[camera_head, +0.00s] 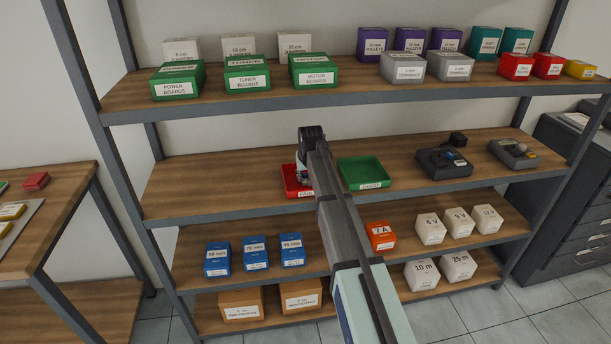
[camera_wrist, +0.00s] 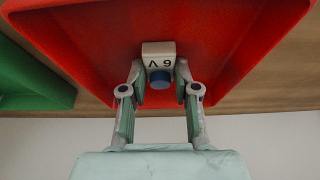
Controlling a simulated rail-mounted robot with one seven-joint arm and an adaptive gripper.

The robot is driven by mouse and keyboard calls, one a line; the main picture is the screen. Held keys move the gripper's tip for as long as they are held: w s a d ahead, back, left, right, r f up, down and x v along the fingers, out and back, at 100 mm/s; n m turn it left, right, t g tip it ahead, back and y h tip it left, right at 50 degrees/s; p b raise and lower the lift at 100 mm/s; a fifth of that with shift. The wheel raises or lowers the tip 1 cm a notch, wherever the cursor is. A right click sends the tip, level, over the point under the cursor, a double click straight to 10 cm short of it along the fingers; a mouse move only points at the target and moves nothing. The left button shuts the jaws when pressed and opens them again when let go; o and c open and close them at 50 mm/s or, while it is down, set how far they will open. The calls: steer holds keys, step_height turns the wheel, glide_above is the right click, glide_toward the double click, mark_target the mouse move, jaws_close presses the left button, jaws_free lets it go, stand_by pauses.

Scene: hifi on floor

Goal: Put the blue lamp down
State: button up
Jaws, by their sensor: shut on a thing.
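The blue lamp (camera_wrist: 160,79) shows in the wrist view as a blue cap with a pale block marked "6 V" just above it in the picture. My gripper (camera_wrist: 161,90) is shut on it, one finger at each side. Behind them is the inside of a red tray (camera_wrist: 85,45); I cannot tell whether the lamp touches its floor. In the head view my gripper (camera_head: 303,178) is over the red tray (camera_head: 289,182) on the middle shelf. The lamp is hidden there by my gripper and arm.
A green tray (camera_head: 364,172) stands right of the red tray. Two dark devices (camera_head: 444,163) (camera_head: 513,154) stand farther right. The middle shelf (camera_head: 200,188) is bare at left. Boxes fill the shelf above, including a green box (camera_head: 315,71); blue boxes (camera_head: 254,252) stand below.

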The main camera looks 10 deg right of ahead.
steer(key=o, duration=1)
steer(key=shift+b+v, duration=0.9)
steer(key=shift+v, duration=3)
